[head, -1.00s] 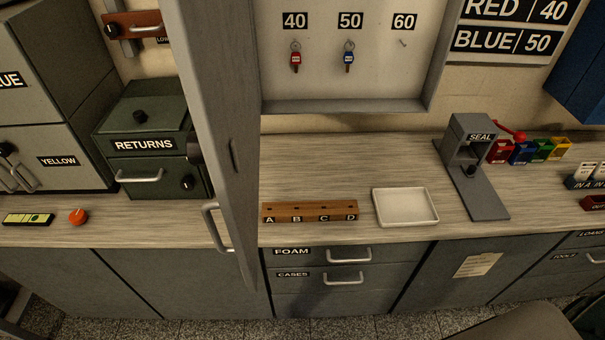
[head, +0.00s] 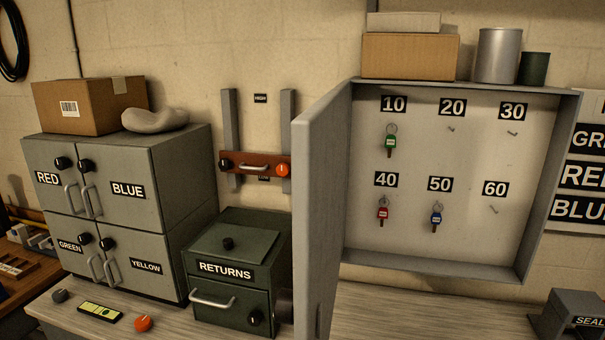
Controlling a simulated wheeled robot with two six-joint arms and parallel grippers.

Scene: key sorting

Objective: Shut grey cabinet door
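The grey key cabinet (head: 435,267) hangs on the wall at the right of the head view. Its grey door (head: 331,190) stands wide open, swung out toward me from the cabinet's left side. The door is seen nearly edge-on, and its lower end runs out of the picture. Inside the cabinet, a green key (head: 390,142) hangs under 10, a red key (head: 383,212) under 40 and a blue key (head: 436,217) under 50. The hooks under 20, 30 and 60 are empty. Neither of my grippers is in view.
A dark green RETURNS box (head: 233,275) stands on the counter just left of the door. Grey lockers (head: 160,215) stand further left. Cardboard boxes (head: 410,56) and a grey can (head: 498,54) sit on top of the cabinet. A SEAL device (head: 570,314) is at lower right.

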